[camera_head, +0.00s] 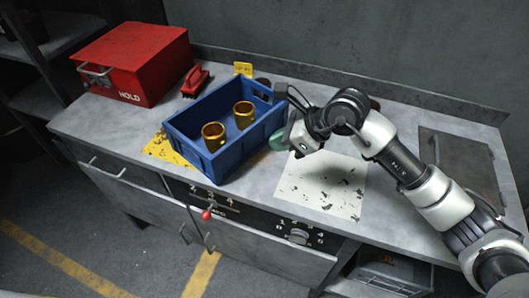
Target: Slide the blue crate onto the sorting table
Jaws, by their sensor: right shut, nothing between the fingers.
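The blue crate (216,156) sits on the grey worktop, near the middle of the view, turned at an angle. Two gold-coloured cups, one nearer (213,136) and one farther (244,115), stand inside it. A yellow marked patch (161,150) shows at the crate's left side, partly under or behind it. My right gripper (287,98) is shut and empty at the crate's right end, close to its far right corner. I cannot tell whether it touches the crate. My left gripper is not in view.
A red box marked HOLD (135,65) stands at the back left, with a red brush (195,82) beside it. A yellow tag (243,69) stands behind the crate. A green round object (279,139) lies near my gripper. A worn white sheet (322,186) lies clear to the right.

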